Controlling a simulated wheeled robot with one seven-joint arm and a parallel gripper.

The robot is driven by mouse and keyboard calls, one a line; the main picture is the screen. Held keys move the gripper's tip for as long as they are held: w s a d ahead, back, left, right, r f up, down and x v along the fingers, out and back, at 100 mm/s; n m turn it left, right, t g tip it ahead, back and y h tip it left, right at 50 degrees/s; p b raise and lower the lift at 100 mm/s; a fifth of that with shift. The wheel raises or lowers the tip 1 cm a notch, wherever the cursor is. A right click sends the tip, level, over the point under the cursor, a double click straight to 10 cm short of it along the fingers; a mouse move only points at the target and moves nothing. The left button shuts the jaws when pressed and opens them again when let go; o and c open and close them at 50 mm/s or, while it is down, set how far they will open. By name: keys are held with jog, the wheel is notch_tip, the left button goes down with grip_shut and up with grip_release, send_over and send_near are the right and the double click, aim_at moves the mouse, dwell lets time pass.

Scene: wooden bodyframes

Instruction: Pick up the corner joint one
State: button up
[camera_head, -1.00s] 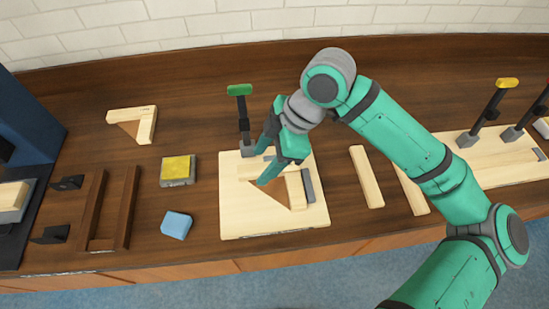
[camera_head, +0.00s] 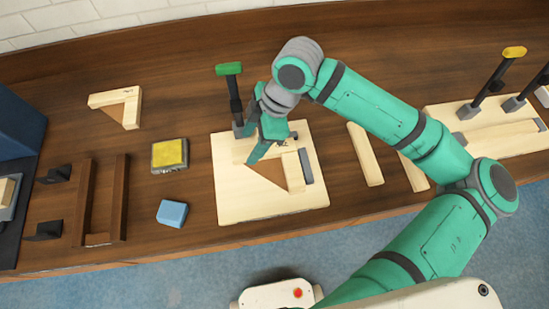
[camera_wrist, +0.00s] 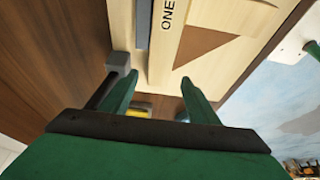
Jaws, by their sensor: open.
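The corner joint one (camera_head: 294,172) is a pale wooden L-shaped piece with a brown triangular area inside its corner. It lies on a pale square board (camera_head: 240,205), beside a grey block (camera_head: 306,166). In the wrist view, the word ONE is printed on one arm of the joint (camera_wrist: 172,42). My gripper (camera_head: 270,149) is over the far part of the joint and partly hides it. In the wrist view my gripper (camera_wrist: 160,84) is open, with nothing between its fingers. I cannot tell its exact height above the joint.
A green-handled clamp (camera_head: 234,95) stands at the board's far left edge. Another L-shaped piece (camera_head: 132,105) lies at the upper left. A yellow-topped block (camera_head: 170,154), a blue block (camera_head: 172,213) and a brown frame (camera_head: 121,200) lie left. Loose strips (camera_head: 365,155) lie right.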

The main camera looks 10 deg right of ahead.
aim_at(246, 152)
jog(key=shift+x, duration=1.8)
jog(key=shift+w, duration=0.1)
jog(key=c, duration=1.3)
